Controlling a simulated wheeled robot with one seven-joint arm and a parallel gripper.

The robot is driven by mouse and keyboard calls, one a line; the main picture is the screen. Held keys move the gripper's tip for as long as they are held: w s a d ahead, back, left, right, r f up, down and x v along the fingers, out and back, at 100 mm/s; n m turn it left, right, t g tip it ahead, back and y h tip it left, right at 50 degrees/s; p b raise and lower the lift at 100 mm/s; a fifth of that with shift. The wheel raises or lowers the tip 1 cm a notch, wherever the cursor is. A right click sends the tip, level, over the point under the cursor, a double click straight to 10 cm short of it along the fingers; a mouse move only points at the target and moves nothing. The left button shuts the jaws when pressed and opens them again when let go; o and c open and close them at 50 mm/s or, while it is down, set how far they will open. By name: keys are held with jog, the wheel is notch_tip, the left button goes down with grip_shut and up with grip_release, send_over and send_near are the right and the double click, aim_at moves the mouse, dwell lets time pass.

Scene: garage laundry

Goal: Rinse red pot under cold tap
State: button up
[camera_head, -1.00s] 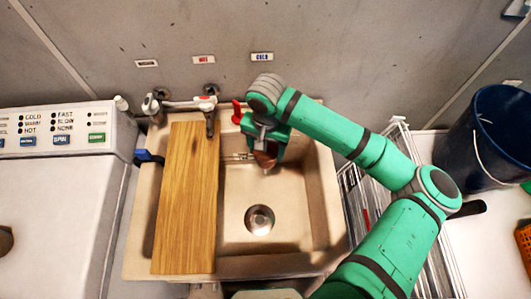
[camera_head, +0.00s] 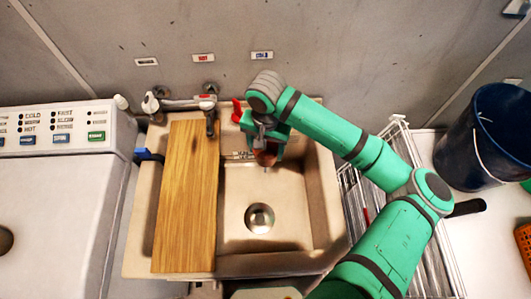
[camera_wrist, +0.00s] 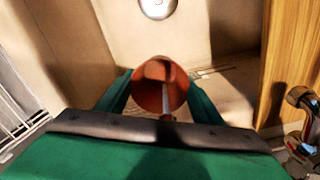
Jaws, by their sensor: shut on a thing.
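My gripper (camera_head: 264,146) is over the back of the sink basin, shut on the red pot (camera_head: 266,157). In the wrist view the round reddish pot (camera_wrist: 150,92) sits between the green fingers, its opening facing the camera. A thin pale streak shows inside the pot; I cannot tell if it is water. A red lever (camera_head: 237,112) shows just left of my wrist at the sink's back edge. The "COLD" label (camera_head: 262,55) is on the wall above; the tap below it is mostly hidden by my arm.
A wooden board (camera_head: 185,200) covers the sink's left part. Another tap (camera_head: 208,112) reaches over its back end, below the "HOT" label (camera_head: 203,58). The basin around the drain (camera_head: 259,218) is clear. A wire rack (camera_head: 353,196) stands right, a blue bucket (camera_head: 490,135) beyond.

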dwell(0.4)
jog(key=shift+s+d, duration=0.2)
jog(key=shift+d, duration=0.3)
jog(key=s+a, duration=0.2)
jog(key=s, duration=0.5)
jog(key=shift+s+a, duration=0.25)
jog(key=shift+a, duration=0.05)
dwell(0.4)
dwell(1.2)
jog(key=s+a+r, duration=0.1)
jog(key=s+r, duration=0.3)
jog(key=s, duration=0.1)
jog(key=shift+a, duration=0.3)
